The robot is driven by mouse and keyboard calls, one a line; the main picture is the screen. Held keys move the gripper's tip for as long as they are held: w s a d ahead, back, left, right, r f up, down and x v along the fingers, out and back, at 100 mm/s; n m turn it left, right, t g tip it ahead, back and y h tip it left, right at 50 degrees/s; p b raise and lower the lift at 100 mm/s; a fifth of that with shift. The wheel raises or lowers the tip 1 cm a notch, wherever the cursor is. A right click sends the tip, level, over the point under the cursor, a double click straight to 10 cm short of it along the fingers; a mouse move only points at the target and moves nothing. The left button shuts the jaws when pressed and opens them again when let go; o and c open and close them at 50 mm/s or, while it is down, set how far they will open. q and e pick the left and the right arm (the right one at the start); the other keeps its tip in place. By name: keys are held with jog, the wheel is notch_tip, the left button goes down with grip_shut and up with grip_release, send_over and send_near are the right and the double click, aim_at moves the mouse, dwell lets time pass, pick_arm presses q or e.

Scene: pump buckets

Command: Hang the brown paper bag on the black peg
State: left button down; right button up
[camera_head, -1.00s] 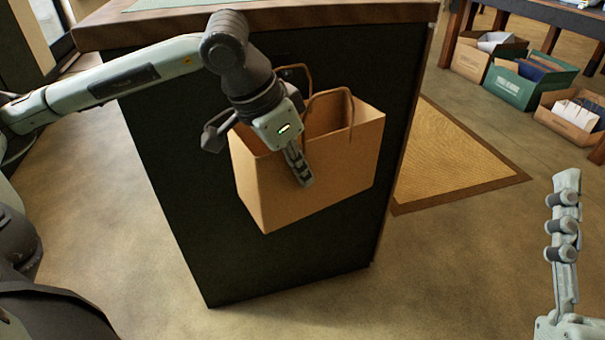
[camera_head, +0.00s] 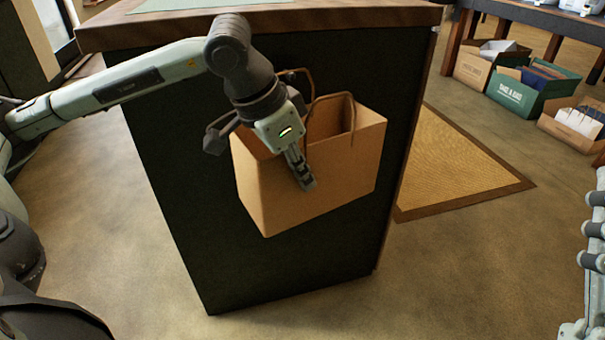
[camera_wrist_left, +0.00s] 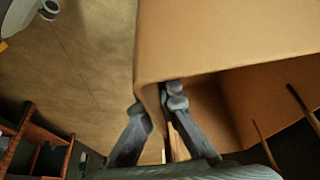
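The brown paper bag (camera_head: 325,185) is upright and slightly tilted, off the floor against the dark side of the counter. Its mouth faces up and its two handles (camera_head: 345,97) stand above the rim. My left gripper (camera_head: 300,172) is at the bag's left part, one finger outside the wall. In the left wrist view, the fingers (camera_wrist_left: 157,103) straddle the bag wall (camera_wrist_left: 225,40) and seem shut on it. A small dark part (camera_head: 288,76) by the rear handle may be the black peg; I cannot tell whether the handle is on it. My right gripper (camera_head: 594,235) is partly cut off.
The counter (camera_head: 290,280) has a wooden top (camera_head: 350,14) overhanging the bag. A woven mat (camera_head: 450,165) lies on the floor to the right. A green box (camera_head: 530,90) and cardboard boxes stand at the far right. The floor in front is clear.

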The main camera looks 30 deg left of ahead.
pick_arm(q)
jog(key=c, duration=1.6)
grip_release()
jog(key=shift+c, duration=0.2)
